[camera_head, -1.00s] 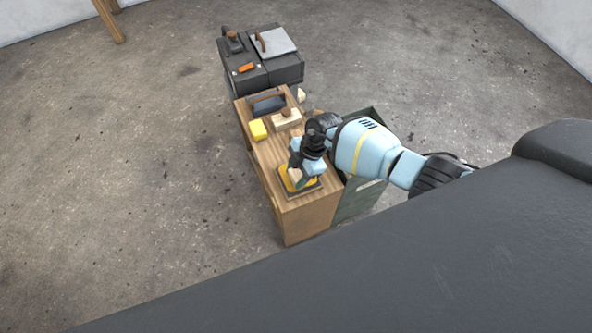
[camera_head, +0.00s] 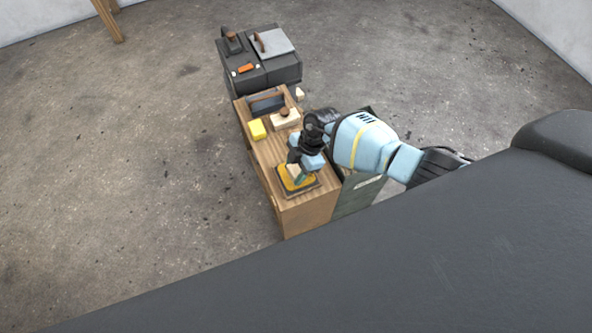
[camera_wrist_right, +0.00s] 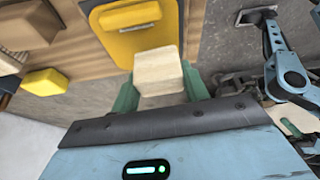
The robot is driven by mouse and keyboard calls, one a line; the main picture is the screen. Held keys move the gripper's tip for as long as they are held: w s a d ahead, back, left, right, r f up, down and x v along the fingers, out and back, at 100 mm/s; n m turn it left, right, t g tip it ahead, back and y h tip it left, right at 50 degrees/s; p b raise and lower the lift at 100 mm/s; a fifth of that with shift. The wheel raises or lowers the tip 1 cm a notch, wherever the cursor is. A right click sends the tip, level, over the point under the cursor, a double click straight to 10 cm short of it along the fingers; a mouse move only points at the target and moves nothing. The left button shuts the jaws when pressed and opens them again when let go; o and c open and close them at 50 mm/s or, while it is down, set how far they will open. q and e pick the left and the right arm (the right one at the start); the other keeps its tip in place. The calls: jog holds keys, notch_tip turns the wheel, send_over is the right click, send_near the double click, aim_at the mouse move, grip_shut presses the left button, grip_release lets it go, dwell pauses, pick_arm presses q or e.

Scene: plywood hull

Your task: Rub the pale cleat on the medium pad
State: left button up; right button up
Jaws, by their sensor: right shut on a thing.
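The pale cleat (camera_head: 293,169) is a small light wooden block. My right gripper (camera_head: 298,174) is shut on it, above or at the yellow pad (camera_head: 309,184) near the front end of the wooden cabinet top. In the right wrist view the cleat (camera_wrist_right: 160,70) sits between the two green fingers of the gripper (camera_wrist_right: 160,92). I cannot tell whether the cleat touches the pad. My left gripper is not in view.
On the wooden cabinet (camera_head: 308,213) stand a yellow block (camera_head: 257,129), a wooden block with a knob (camera_head: 286,119) and a dark handled block (camera_head: 267,103). A dark cabinet (camera_head: 285,72) behind carries an orange piece (camera_head: 246,68) and a grey plate (camera_head: 274,42).

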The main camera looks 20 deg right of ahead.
aim_at(295, 170)
notch_tip(295, 170, up, 2)
jog(key=shift+w+p, duration=0.1)
jog(key=shift+p, duration=0.5)
notch_tip(295, 170, up, 3)
jog(key=p, duration=0.2)
jog(key=shift+r+p, duration=0.1)
jog(key=shift+p, duration=0.3)
